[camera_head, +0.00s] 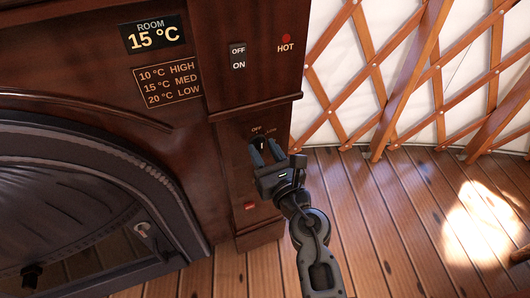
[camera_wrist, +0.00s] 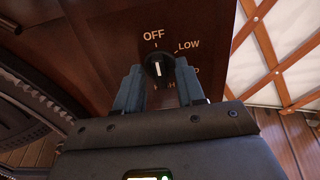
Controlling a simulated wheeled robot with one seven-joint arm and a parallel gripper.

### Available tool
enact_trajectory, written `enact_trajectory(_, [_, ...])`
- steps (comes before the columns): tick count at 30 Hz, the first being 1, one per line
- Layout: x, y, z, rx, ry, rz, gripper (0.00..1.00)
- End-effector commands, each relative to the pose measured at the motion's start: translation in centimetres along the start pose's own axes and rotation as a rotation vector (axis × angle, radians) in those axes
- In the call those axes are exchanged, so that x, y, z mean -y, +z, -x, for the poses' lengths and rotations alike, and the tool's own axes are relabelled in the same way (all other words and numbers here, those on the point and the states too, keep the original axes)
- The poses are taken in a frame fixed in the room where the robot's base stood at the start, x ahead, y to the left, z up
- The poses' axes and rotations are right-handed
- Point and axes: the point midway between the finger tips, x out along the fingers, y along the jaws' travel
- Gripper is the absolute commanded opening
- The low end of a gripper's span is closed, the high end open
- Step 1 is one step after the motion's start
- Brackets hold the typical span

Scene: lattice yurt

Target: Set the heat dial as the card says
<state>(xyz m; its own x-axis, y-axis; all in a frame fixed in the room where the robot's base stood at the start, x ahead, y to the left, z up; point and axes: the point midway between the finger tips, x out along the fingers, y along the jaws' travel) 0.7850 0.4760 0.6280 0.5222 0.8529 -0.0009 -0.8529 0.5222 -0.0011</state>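The heat dial (camera_wrist: 158,67) is a round black knob with a white pointer line, on the dark wood panel. Its line stands about upright, towards OFF. The card (camera_head: 168,82) reads 10 °C HIGH, 15 °C MED, 20 °C LOW. The room display (camera_head: 153,35) above it reads 15 °C.
An OFF/ON switch (camera_head: 238,56) and a red HOT light (camera_head: 286,38) are on the upper panel. A wooden ledge (camera_head: 255,107) juts out above the dial. A small red item (camera_head: 250,206) is below it. The stove door (camera_head: 75,215) is at left; open floor lies right.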

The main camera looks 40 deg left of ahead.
Motion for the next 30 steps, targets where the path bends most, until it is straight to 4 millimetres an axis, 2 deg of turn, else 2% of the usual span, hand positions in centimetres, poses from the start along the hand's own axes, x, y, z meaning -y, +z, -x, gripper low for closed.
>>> enact_trajectory(8, [0.02,0.06,-0.14,0.001,0.0,-0.001,0.39])
enact_trajectory(20, [0.03,0.05,-0.11,0.001,0.0,-0.001,0.0])
enact_trajectory(30, [0.03,0.07,-0.1,0.001,0.0,-0.007,0.0])
